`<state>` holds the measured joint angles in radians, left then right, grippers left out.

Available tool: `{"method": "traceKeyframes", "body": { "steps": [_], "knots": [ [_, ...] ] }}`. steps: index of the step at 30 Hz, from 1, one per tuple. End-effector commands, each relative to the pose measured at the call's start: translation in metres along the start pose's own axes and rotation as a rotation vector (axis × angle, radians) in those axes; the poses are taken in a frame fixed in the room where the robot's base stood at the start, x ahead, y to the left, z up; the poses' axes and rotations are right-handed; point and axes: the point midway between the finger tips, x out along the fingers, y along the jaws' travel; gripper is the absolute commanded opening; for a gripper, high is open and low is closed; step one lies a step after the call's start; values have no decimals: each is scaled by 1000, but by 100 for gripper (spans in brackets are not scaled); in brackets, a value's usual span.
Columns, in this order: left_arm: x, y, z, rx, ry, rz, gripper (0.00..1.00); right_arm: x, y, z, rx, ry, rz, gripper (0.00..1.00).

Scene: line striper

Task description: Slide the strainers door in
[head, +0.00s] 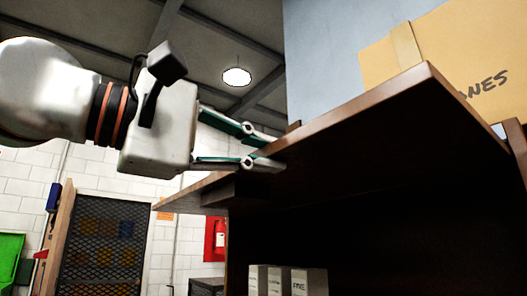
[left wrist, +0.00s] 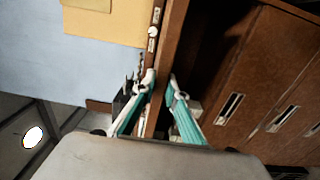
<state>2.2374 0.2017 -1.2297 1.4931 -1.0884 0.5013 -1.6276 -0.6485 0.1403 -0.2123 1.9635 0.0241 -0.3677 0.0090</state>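The brown wooden door (head: 352,112) is raised and stands out nearly level above a dark opening. I take it to be the strainers door; no label on it is readable. Its edge also shows in the left wrist view (left wrist: 176,32). My left gripper (head: 280,153) is at the door's front edge, with one finger above and one below. In the left wrist view its teal-backed fingers (left wrist: 160,78) straddle the edge and seem to press on both faces. The exact contact is hard to see. My right gripper is in neither view.
A cardboard box with black lettering (head: 450,60) stands above the door at the right. Closed brown fronts with handles (left wrist: 255,90) lie below the opening. Small pale boxes (head: 290,281) stand low behind. Free air lies left of the door.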

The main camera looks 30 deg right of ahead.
Motion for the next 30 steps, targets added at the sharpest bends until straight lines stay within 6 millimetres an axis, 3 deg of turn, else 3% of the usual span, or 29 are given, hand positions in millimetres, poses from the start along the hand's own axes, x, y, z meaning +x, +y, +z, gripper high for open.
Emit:
{"method": "traceKeyframes", "body": {
  "steps": [5,30],
  "knots": [
    [3,0,0,0,0,0,0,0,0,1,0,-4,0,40],
    [57,-2,1,-1,-2,-6,0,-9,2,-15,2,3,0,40]
  ]
}}
